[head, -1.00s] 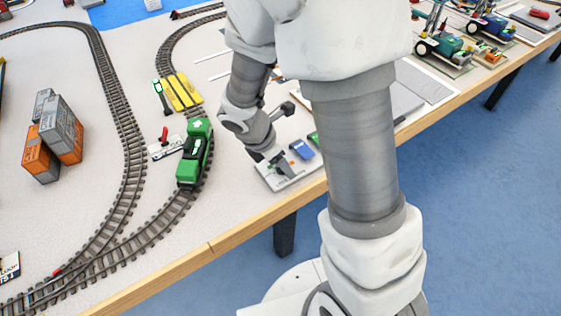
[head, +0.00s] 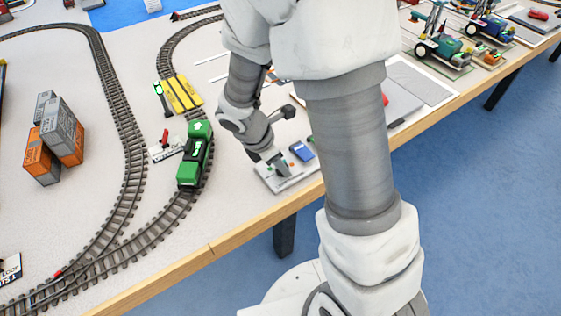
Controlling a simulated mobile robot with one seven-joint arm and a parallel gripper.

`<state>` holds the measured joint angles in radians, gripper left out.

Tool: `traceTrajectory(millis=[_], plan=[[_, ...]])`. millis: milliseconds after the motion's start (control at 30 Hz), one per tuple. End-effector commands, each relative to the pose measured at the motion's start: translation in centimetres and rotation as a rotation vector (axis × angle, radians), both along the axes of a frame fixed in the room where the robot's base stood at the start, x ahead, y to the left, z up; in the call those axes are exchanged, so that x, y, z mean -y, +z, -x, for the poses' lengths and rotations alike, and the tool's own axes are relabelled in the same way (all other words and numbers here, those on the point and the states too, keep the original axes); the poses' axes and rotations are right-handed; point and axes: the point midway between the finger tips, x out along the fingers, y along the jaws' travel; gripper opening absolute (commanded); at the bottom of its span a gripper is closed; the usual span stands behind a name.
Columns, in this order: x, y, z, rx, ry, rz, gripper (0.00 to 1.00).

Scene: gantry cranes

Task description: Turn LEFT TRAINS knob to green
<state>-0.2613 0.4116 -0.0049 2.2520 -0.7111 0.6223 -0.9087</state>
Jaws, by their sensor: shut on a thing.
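A light control panel (head: 296,183) lies flat on the table near its front edge, right of the green train. My gripper (head: 282,171) reaches down to the panel and is shut on a small control there, seemingly the LEFT TRAINS knob. My gripper covers the knob, so its colour mark and pointing direction are hidden. The panel's lettering is too small to read. A blue block-like part (head: 301,151) shows on the panel just behind and right of my gripper.
A green toy locomotive (head: 194,155) stands on the curved track left of my gripper. A yellow crossing (head: 183,94) and stacked orange and grey containers (head: 58,138) are farther left. The wooden table edge (head: 212,247) runs close in front. My arm hides the panel's right side.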

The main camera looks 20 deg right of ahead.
Motion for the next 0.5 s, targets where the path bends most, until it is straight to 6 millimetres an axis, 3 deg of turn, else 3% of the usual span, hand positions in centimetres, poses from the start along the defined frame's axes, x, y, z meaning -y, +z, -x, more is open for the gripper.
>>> traceTrajectory(millis=[500], plan=[[0.0,0.22,-0.3,0.001,-0.396,0.0,0.0]])
